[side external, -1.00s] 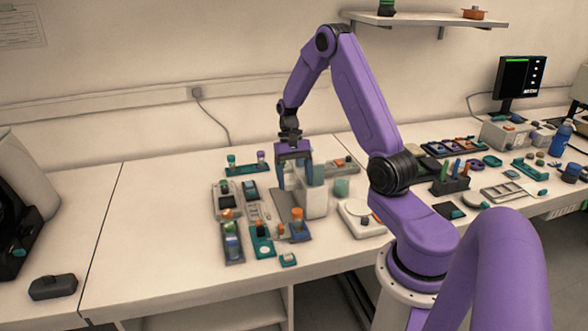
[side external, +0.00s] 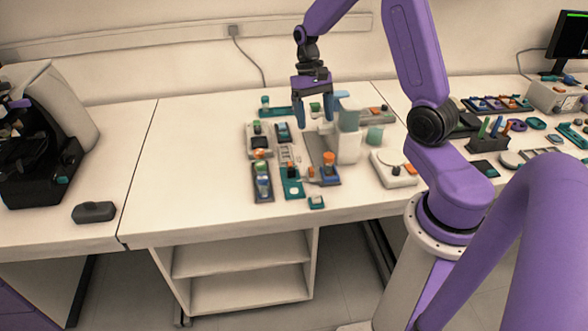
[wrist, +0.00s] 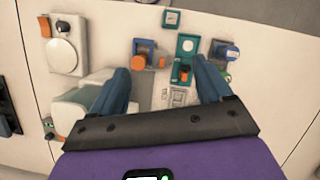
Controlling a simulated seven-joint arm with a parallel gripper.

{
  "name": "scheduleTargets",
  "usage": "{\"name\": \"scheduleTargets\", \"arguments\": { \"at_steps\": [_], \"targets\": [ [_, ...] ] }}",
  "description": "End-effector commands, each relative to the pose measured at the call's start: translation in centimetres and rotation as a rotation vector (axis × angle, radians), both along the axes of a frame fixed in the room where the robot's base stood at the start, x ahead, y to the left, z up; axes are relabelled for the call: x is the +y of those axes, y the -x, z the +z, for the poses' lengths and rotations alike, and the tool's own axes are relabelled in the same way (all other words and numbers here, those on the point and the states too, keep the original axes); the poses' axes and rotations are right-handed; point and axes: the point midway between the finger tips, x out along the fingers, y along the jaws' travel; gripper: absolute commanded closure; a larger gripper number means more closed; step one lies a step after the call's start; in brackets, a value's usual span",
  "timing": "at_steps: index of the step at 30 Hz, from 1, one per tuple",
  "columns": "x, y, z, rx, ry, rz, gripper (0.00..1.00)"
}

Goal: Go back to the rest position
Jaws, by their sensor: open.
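My gripper (side external: 315,108) hangs from the purple arm over the cluster of small lab items on the white bench (side external: 200,160). Its two blue fingers point down and stand apart, with nothing held between them. In the wrist view my gripper (wrist: 168,85) also shows spread fingers above the bench. The gap between fingertips and items is hard to judge.
A white block-like device (side external: 348,145) stands close beside the gripper. A white round-topped instrument (side external: 393,168) is to its right. A dark microscope-like machine (side external: 40,165) stands at the far left, with a small dark box (side external: 94,212) near it. The left bench is mostly clear.

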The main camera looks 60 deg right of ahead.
Motion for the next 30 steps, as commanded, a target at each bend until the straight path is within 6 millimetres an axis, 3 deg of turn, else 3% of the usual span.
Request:
{"name": "scheduleTargets", "arguments": {
  "at_steps": [1, 6, 15, 21, 30],
  "targets": [
    [1.8, 0.4, 0.7, -0.018, 0.005, 0.078, 0.22],
    [6.9, 2.2, 2.5, -0.073, 0.014, 0.318, 0.22],
    [14.0, 8.0, 4.9, -0.174, 0.005, 0.739, 0.22],
    [16.9, 12.8, 5.9, -0.244, -0.018, 1.018, 0.22],
    [18.6, 19.9, 6.6, -0.338, -0.074, 1.404, 0.22]
  ]
}}
